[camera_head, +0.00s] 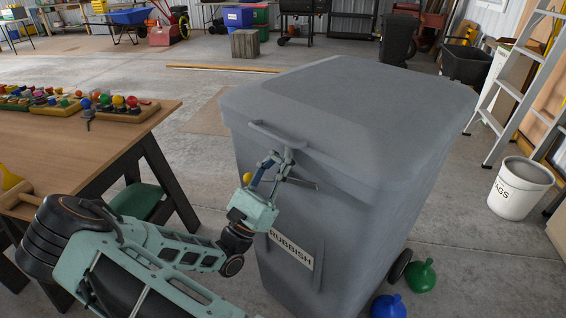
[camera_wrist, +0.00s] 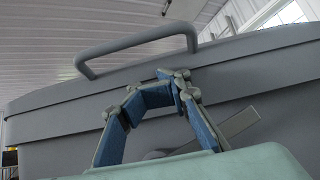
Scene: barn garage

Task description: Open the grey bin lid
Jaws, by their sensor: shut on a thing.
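The grey bin (camera_head: 320,225) stands upright on the floor, with a RUBBISH label (camera_head: 291,249) on its front. Its grey lid (camera_head: 345,95) lies closed on top. The lid's bar handle (camera_head: 290,138) sticks out at the front edge; it arches above my fingers in the wrist view (camera_wrist: 135,48). My gripper (camera_head: 274,160) is at the lid's front rim, just below the handle. In the wrist view my gripper (camera_wrist: 172,82) has its fingertips drawn together against the lid rim (camera_wrist: 75,95). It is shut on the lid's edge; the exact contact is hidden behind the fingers.
Green (camera_head: 422,275) and blue (camera_head: 388,306) objects lie by the bin's wheel. A white bucket (camera_head: 520,187) and stepladder (camera_head: 515,85) stand right.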

